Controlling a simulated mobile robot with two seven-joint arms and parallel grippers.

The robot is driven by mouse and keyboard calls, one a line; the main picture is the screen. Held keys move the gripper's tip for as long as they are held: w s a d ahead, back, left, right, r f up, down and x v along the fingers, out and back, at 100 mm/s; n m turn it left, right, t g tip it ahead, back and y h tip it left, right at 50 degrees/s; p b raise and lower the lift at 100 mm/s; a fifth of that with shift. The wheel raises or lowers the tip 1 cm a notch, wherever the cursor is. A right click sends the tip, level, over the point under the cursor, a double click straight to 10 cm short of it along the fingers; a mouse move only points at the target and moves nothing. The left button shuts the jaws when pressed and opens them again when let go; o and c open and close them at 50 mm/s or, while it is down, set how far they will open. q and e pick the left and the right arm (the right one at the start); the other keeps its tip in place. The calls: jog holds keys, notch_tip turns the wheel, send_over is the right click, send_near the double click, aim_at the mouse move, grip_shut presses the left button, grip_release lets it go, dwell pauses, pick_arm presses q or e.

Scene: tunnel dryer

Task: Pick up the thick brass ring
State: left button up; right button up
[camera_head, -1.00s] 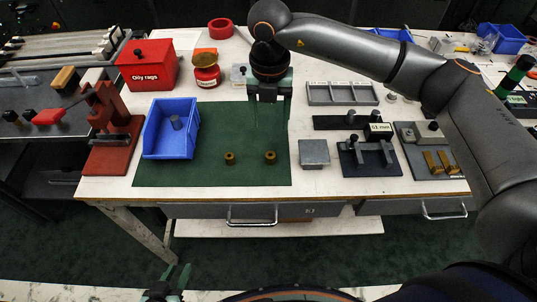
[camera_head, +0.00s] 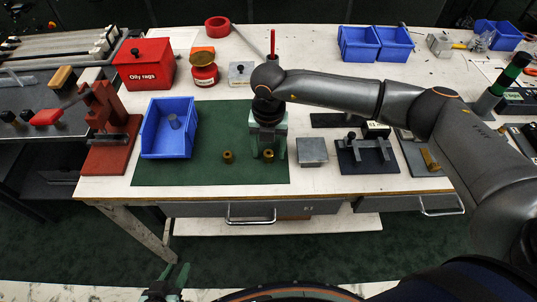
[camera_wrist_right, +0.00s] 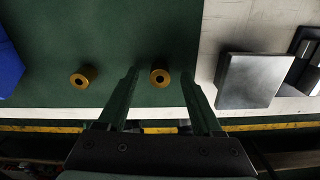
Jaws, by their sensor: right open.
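Two small brass rings lie on the green mat (camera_head: 205,176). The left ring (camera_head: 228,157) is clear of both grippers, and it also shows in the right wrist view (camera_wrist_right: 83,77). The right ring (camera_head: 268,154) appears between the fingertips of my right gripper (camera_head: 268,156), and it also shows in the wrist view (camera_wrist_right: 160,78). I cannot tell for sure which ring is thicker. My right gripper (camera_wrist_right: 160,73) is open and points down, with nothing held; its height above the mat is unclear. My left gripper (camera_head: 170,282) is at the bottom edge, away from the table, its jaws unclear.
A blue bin (camera_head: 168,138) with a grey piece inside stands left on the mat. A grey metal block (camera_head: 312,151) sits right of the mat, and a dark fixture (camera_head: 367,157) beyond it. A red oily-rags box (camera_head: 146,65) stands behind.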

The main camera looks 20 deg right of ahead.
grip_shut()
dwell(0.4)
